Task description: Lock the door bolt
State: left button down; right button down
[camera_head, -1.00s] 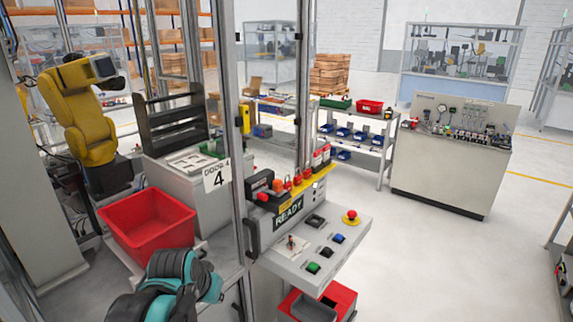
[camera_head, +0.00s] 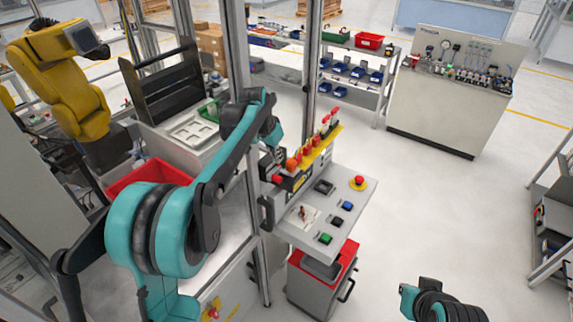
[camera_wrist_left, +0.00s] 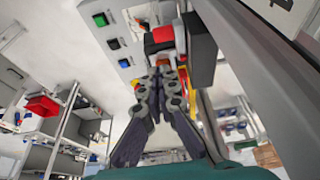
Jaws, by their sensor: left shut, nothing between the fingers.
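The door bolt (camera_head: 288,182) is a dark block with red and orange parts on the door post, above the control panel. My left arm crosses in front of the post, and my left gripper (camera_head: 277,157) is at the bolt. In the left wrist view its fingers (camera_wrist_left: 162,78) are shut together and empty. Their tips are close to the red part (camera_wrist_left: 158,37) and the orange part beside the black block (camera_wrist_left: 201,50); I cannot tell whether they touch. My right arm shows at the bottom right of the head view; its fingers are not visible.
The control panel (camera_head: 306,236) has several buttons and a red emergency stop (camera_head: 359,181). A row of red padlocks on a yellow bar (camera_head: 325,146) stands behind the bolt. A red bin (camera_head: 140,174) is partly behind my left arm.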

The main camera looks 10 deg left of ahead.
aim_at(275, 179)
pick_arm(q)
jog(key=shift+s+d, duration=0.1)
jog(key=shift+s, duration=0.05)
jog(key=p+x, duration=0.1)
jog(key=x, duration=0.9)
jog(key=s, duration=0.1)
jog(key=s+a, duration=0.1)
jog(key=s+b, duration=0.1)
jog(key=s, duration=0.1)
jog(key=shift+a, duration=0.35)
jog(key=shift+s, duration=0.2)
jog(key=shift+w, duration=0.15)
